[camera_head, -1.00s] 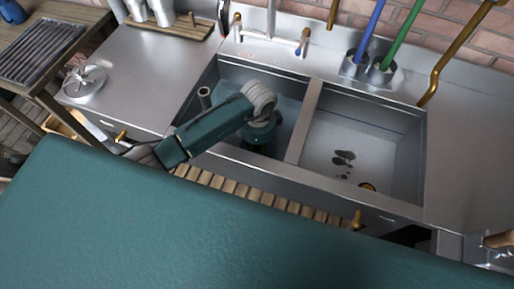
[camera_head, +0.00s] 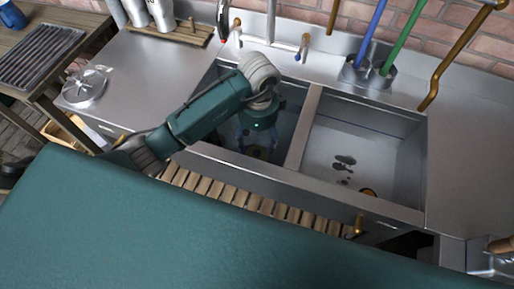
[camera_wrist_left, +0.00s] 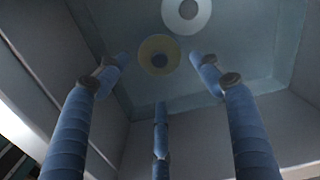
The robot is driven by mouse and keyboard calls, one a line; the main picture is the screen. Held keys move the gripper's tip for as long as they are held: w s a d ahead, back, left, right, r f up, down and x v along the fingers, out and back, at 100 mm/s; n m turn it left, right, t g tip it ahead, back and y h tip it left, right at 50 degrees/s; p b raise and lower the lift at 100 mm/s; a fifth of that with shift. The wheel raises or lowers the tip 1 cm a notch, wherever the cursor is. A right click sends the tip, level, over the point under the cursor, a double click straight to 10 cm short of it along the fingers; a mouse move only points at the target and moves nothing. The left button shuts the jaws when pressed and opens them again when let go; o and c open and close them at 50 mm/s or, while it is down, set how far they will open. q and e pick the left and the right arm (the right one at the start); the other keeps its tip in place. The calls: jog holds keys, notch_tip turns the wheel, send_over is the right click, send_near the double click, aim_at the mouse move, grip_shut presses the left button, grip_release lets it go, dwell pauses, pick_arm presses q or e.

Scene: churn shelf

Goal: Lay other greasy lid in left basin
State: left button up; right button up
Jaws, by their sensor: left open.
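My left gripper (camera_head: 258,147) points down over the left basin (camera_head: 296,110), its blue fingers spread and empty. In the left wrist view the three fingers (camera_wrist_left: 160,85) stand apart above the basin floor. A yellowish round piece with a dark centre (camera_wrist_left: 160,55) and a pale ring (camera_wrist_left: 187,12) show below; I cannot tell if either is a lid. A round metal lid-like disc (camera_head: 85,86) with a raised handle lies on the left counter, away from the gripper. My arm hides part of the left basin. My right gripper is not in view.
The right basin (camera_head: 412,165) has dark spots and a brass drain on its floor. Taps (camera_head: 304,46) and a holder with blue and green handles (camera_head: 368,72) stand behind. A wooden rack with pale cups (camera_head: 170,32) is at the back left. The counter between disc and basin is clear.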

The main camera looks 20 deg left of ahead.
pick_arm(q)
jog(key=shift+r, duration=1.3)
